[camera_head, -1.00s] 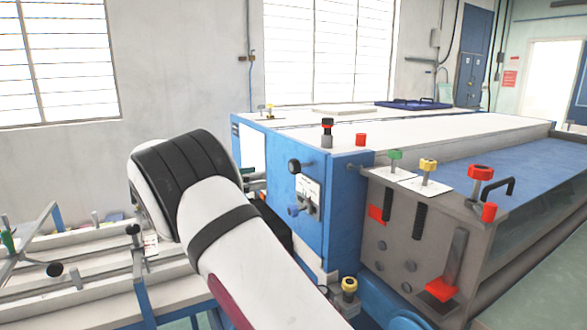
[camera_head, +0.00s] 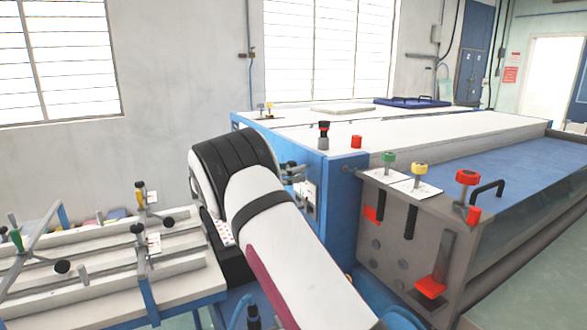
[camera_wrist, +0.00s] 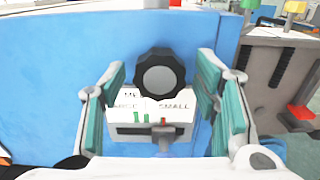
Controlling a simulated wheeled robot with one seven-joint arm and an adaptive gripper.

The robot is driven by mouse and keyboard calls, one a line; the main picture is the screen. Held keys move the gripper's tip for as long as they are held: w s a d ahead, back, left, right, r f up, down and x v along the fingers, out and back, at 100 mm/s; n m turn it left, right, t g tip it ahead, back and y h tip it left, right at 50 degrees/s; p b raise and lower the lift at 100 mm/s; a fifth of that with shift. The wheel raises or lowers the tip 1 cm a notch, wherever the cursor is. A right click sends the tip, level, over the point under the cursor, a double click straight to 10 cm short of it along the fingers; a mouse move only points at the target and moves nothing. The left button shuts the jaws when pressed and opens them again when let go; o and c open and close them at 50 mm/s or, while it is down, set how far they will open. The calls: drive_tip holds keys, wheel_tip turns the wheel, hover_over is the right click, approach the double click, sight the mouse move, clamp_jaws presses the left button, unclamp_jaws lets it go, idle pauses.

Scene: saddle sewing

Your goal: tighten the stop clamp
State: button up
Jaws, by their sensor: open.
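A black lobed knob with a grey face (camera_wrist: 160,75), which I take to be the stop clamp's, stands out from the blue machine panel in the wrist view. Behind and below it is a white label plate (camera_wrist: 125,103) with a legible "SMALL", green marks and a dark slot. A small red-tipped pointer (camera_wrist: 163,124) sits at the slot. My gripper (camera_wrist: 161,70) is open, its green-padded fingers on either side of the knob with gaps showing. In the head view my arm hides most of the gripper, and part of the label plate (camera_head: 309,191) shows.
The blue machine cabinet (camera_head: 345,195) fills the centre. A grey end plate (camera_head: 400,235) with coloured knobs and red-ended levers stands to its right. A white bench (camera_head: 95,298) with rails and clamps is at lower left.

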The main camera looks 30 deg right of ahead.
drive_tip(key=shift+d, duration=0.4)
drive_tip(key=shift+c, duration=0.2)
drive_tip(key=c, duration=1.1)
drive_tip(key=shift+c, duration=0.2)
